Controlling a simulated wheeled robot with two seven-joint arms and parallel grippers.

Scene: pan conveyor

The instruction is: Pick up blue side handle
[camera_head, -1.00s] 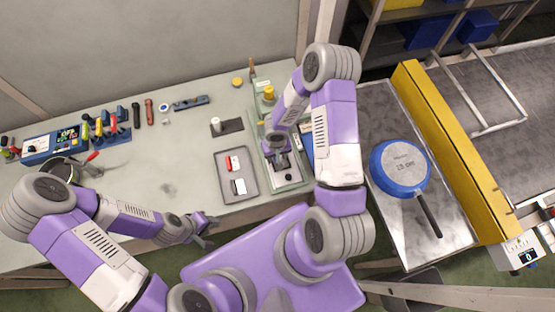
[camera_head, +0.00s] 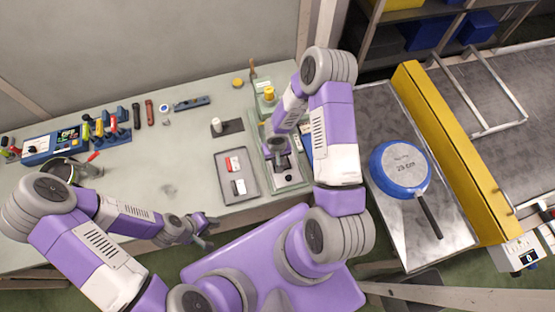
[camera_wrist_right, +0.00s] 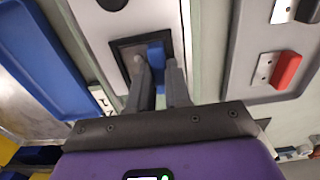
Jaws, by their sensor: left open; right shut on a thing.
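The blue side handle (camera_wrist_right: 157,57) shows in the right wrist view as a blue block in a dark-framed recess of a pale fixture. My right gripper (camera_wrist_right: 158,70) has its two grey fingers closed around it, one on each side. The handle still lies at the recess; any lift cannot be told. In the head view this gripper (camera_head: 279,157) is over the fixture (camera_head: 292,183), and the arm hides the handle. My left gripper (camera_head: 211,228) is open and empty by the table's front edge.
A grey tray (camera_head: 225,187) with a red and a dark-and-silver handle lies left of the fixture. A blue tray (camera_wrist_right: 38,55) is on its other side. A blue pan (camera_head: 387,178) lies upside down on the metal table at right, beside a yellow barrier (camera_head: 455,150).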

